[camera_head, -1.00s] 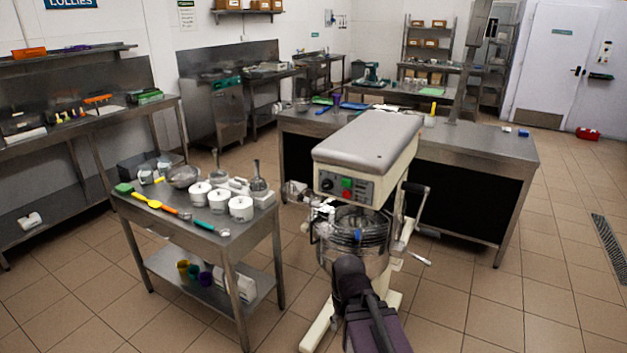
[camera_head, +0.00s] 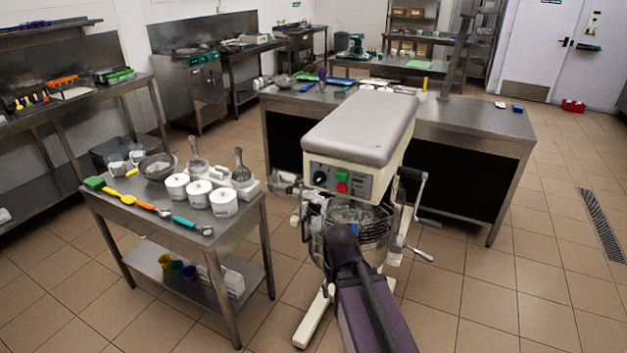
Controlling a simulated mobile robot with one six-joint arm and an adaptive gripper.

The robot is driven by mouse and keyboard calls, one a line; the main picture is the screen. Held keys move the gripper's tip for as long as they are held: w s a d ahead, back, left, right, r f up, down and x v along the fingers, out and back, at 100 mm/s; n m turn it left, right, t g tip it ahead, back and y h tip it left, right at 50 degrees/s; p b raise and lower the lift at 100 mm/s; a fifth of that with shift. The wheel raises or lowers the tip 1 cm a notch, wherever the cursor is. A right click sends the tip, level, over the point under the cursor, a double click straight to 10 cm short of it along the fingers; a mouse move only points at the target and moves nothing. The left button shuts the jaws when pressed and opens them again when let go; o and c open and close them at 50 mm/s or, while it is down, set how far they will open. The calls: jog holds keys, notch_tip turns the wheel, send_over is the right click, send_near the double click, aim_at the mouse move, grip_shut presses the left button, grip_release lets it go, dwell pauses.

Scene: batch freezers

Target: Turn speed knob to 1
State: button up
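The speed knob (camera_head: 320,177) is a small dark dial at the left of the control panel (camera_head: 338,181) on the front of a cream and grey mixer (camera_head: 357,134). Its setting is too small to read. Right of it are a green button (camera_head: 342,176) and a red button (camera_head: 342,187). My dark and purple arm reaches up from the bottom of the picture toward the mixer's bowl guard (camera_head: 360,219). My gripper is around the bowl guard's left side, below the knob and apart from it; its fingers are too small and cluttered to make out.
A steel cart (camera_head: 158,220) with white pots (camera_head: 199,194), ladles and colored scoops stands left of the mixer. A steel counter (camera_head: 470,122) stands behind it. A crank handle (camera_head: 414,190) sticks out at the mixer's right.

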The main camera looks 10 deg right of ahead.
jog(key=o, duration=0.4)
jog(key=shift+d, duration=0.15)
jog(key=m+t+h+b, duration=0.3)
jog(key=m+t+h, duration=0.4)
jog(key=t+h, duration=0.6)
send_near(317, 181)
jog(key=s+a+t+y, duration=0.1)
jog(key=s+t+y, duration=0.1)
jog(key=s, duration=0.2)
jog(key=shift+r, duration=0.15)
jog(key=shift+w, duration=0.1)
jog(key=x, duration=1.3)
jog(key=shift+w+d+f, duration=0.2)
jog(key=shift+w+f, duration=0.05)
jog(key=shift+f, duration=0.05)
